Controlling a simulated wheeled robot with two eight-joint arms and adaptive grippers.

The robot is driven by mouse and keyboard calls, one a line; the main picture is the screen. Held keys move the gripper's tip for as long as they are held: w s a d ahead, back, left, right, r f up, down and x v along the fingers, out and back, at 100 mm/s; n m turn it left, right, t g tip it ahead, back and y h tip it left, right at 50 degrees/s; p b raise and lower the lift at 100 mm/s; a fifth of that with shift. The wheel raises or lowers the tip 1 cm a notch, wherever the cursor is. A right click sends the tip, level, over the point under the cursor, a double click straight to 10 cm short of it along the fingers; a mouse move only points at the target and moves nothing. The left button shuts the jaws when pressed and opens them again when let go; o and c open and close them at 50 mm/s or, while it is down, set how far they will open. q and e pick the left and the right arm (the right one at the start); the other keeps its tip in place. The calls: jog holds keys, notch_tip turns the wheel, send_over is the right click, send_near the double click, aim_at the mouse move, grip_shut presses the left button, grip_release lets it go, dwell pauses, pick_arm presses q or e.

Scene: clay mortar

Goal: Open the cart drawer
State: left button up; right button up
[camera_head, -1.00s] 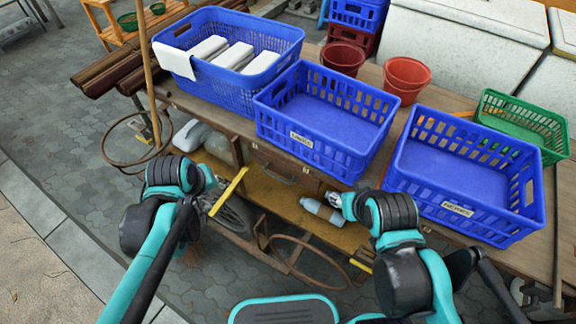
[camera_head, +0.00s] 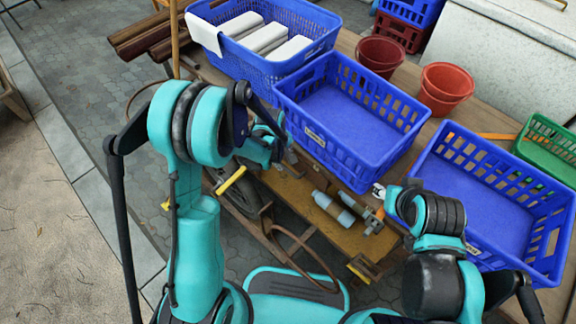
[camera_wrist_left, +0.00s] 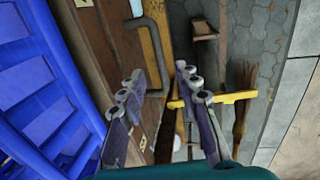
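The cart's wooden top (camera_head: 345,45) carries crates. Below it, the brown drawer front (camera_wrist_left: 110,35) shows in the left wrist view, with a dark grey U-shaped handle (camera_wrist_left: 160,45). My left gripper (camera_wrist_left: 158,72) is open, its two fingers pointing at the drawer front. The handle shows between and beyond the fingers, partly behind the left-hand one; I cannot tell whether they touch. In the head view my left gripper (camera_head: 285,150) is at the cart's front edge, mostly behind my arm, and the drawer is largely hidden. My right gripper (camera_head: 374,208) is near the right front; its opening is unclear.
Blue crates (camera_head: 350,115) stand along the front edge, close above the grippers. A grey bottle (camera_head: 333,208) lies on the yellowish lower shelf (camera_head: 290,195). A yellow bar (camera_head: 231,180) sticks out at the cart's left. Paving in front is open.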

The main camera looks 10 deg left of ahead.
aim_at(286, 168)
pick_arm(q)
jog(key=f, duration=0.1)
jog(key=f+b, duration=0.1)
jog(key=f, duration=0.1)
jog(key=w+f, duration=0.1)
jog(key=f, duration=0.1)
jog(key=shift+d+f+b, duration=0.1)
jog(key=shift+d+b, duration=0.15)
jog(key=shift+b, duration=0.15)
grip_shut()
